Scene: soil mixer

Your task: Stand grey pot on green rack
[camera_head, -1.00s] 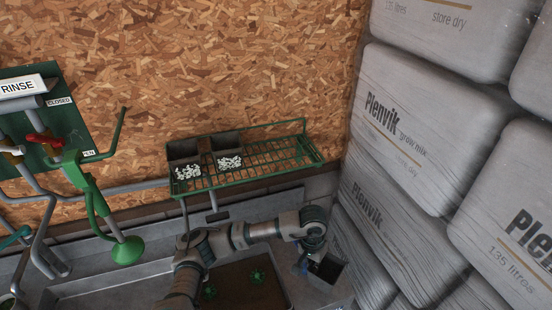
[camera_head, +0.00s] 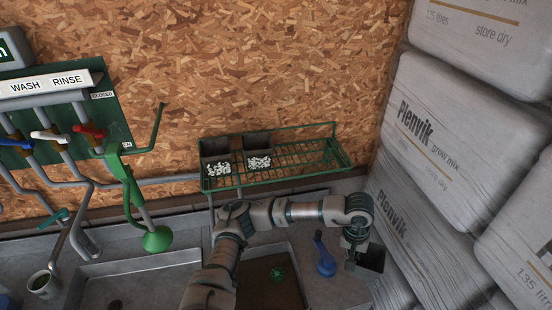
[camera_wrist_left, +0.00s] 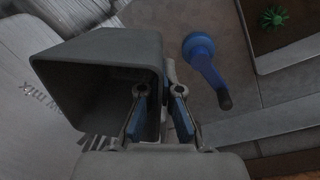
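The grey pot (camera_head: 371,258) is an empty-looking square pot, held in the air at the lower right of the head view. In the head view my left gripper (camera_head: 350,262) is small and partly hidden. The green rack (camera_head: 300,158) is a wire shelf on the wall, up and left of the pot. My right gripper is not in view.
Two dark pots with white granules (camera_head: 219,168) (camera_head: 259,162) fill the rack's left end; its right part is empty. A blue scoop (camera_head: 326,258) lies on the bench. Stacked grey bags (camera_head: 440,140) stand close on the right.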

